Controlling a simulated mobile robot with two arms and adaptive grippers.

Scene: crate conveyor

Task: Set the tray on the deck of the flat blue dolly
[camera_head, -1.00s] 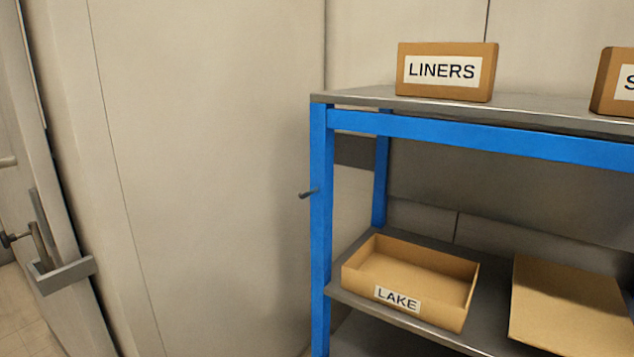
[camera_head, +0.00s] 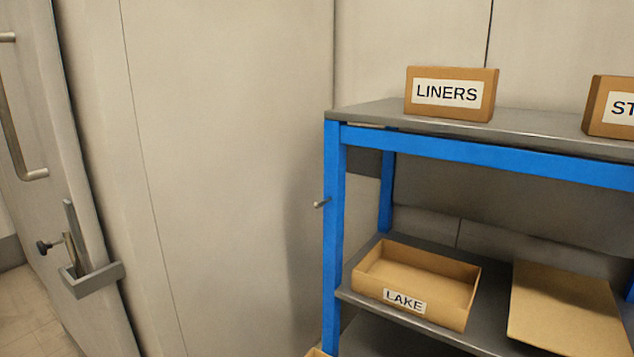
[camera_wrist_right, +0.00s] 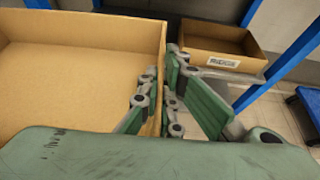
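In the right wrist view a large open cardboard tray (camera_wrist_right: 85,78) fills the left side, close to the camera. My right gripper (camera_wrist_right: 162,88) has its green-padded fingers on both sides of the tray's right wall and appears shut on it. In the head view a small cardboard corner (camera_head: 318,353) shows at the bottom edge; I cannot tell whether it is the same tray. A blue flat surface (camera_wrist_right: 306,108) on the floor at the right of the wrist view may be the dolly, but it is cut off. My left gripper is not in view.
A blue-framed rack (camera_head: 333,240) stands at the right. It holds a LINERS box (camera_head: 450,93), a LAKE tray (camera_head: 415,285) and a flat cardboard piece (camera_head: 565,310). A labelled box (camera_wrist_right: 218,48) sits beyond my gripper.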

